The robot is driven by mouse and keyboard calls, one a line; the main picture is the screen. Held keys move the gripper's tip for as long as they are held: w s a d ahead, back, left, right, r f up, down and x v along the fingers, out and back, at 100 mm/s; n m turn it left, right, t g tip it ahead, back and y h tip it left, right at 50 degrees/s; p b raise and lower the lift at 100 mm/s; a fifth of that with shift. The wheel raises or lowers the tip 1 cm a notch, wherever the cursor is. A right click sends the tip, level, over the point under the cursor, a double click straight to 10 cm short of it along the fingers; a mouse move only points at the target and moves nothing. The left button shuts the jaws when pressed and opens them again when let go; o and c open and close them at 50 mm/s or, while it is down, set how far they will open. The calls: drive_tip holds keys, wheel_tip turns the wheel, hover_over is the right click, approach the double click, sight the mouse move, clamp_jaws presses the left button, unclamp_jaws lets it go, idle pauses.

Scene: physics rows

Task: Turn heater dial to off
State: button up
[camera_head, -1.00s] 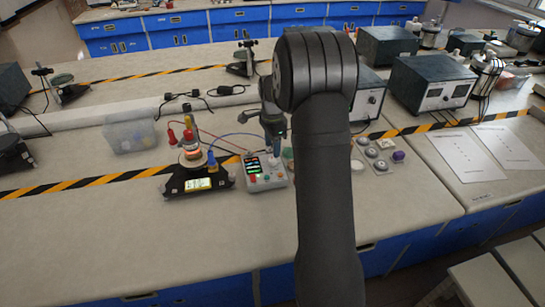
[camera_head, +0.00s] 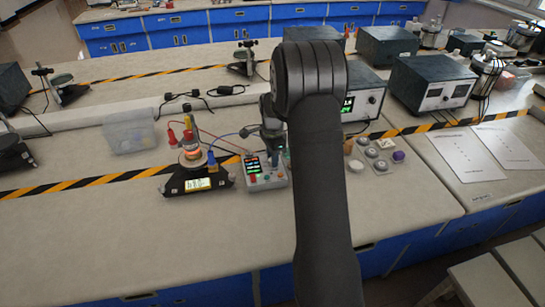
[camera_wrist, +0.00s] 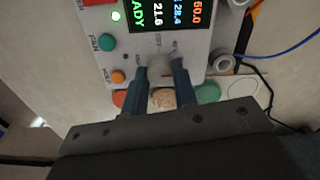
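A white control box (camera_head: 266,181) stands on the bench, with a lit display (camera_wrist: 160,14) that shows coloured numbers and "READY". In the wrist view a pale grey dial (camera_wrist: 160,68) on its panel sits between the two fingertips of my gripper (camera_wrist: 160,72). The blue fingers flank the dial closely, but I cannot tell whether they touch it. The dial's pointer and setting are not readable. In the head view my arm partly hides the gripper (camera_head: 279,155) at the box's upper right. A glowing orange heater (camera_head: 191,153) on a black stand is left of the box.
Red and blue wires run around the heater and box. A clear plastic bin (camera_head: 130,132) is behind on the left. Several small round items (camera_head: 372,152) lie right of my arm. Grey power units (camera_head: 432,84) stand farther right.

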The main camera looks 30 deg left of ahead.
drive_tip(key=shift+n, duration=0.4)
drive_tip(key=n, duration=0.3)
drive_tip(key=shift+n, duration=0.4)
drive_tip(key=n, duration=0.4)
drive_tip(key=shift+n, duration=0.3)
drive_tip(key=n, duration=0.4)
drive_tip(key=shift+r, duration=0.1)
drive_tip(key=n, duration=0.4)
drive_tip(key=shift+n, duration=0.3)
drive_tip(key=shift+a, duration=0.1)
drive_tip(key=o, duration=1)
